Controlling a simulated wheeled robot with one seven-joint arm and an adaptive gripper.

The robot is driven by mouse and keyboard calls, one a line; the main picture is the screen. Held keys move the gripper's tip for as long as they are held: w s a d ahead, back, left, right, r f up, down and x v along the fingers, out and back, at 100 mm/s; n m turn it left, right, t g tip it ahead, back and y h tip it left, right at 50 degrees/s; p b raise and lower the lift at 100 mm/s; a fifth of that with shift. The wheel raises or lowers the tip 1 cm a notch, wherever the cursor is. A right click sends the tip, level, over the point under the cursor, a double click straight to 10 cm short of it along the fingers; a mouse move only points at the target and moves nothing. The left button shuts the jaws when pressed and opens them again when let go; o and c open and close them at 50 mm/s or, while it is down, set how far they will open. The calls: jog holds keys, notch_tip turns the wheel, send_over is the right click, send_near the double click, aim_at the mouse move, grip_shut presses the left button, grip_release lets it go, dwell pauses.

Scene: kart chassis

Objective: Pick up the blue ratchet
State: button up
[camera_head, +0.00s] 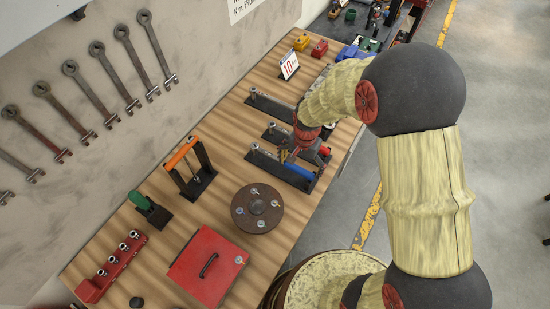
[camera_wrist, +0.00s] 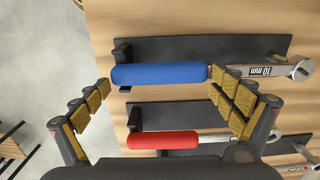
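The blue ratchet (camera_head: 299,170) lies on a black holder at the bench's right side in the head view. In the wrist view its blue handle (camera_wrist: 160,75) runs across the upper middle, and its metal shaft with a "10 mm" label extends right. My gripper (camera_wrist: 160,90) is open, with one finger left of the handle and the other near the handle's right end. Nothing is between the fingers in a grip. In the head view my gripper (camera_head: 298,153) is over the holder and hides part of the ratchet.
A red-handled ratchet (camera_wrist: 163,140) lies on a neighbouring black holder, close beside the blue one. A round brown disc (camera_head: 257,208), a red box (camera_head: 207,265) and an orange-handled tool (camera_head: 182,154) stand on the wooden bench. Wrenches hang on the wall at left.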

jog(key=shift+s+d+f, duration=0.1)
jog(key=shift+s+f, duration=0.05)
jog(key=shift+s, duration=0.1)
jog(key=c, duration=1.4)
jog(key=shift+w+r, duration=0.15)
jog(key=shift+r, duration=0.35)
notch_tip(320, 180, up, 2)
jog(key=shift+w+r, duration=0.1)
jog(key=shift+r, duration=0.1)
jog(key=s+r, duration=0.3)
jog(key=s, duration=0.1)
jog(key=s+r, duration=0.3)
jog(key=s, duration=0.2)
jog(key=s+a+r+p, duration=0.1)
jog(key=s+r, duration=0.3)
jog(key=s, duration=0.1)
jog(key=shift+a, duration=0.1)
jog(key=o, duration=1.3)
jog(key=c, duration=1.5)
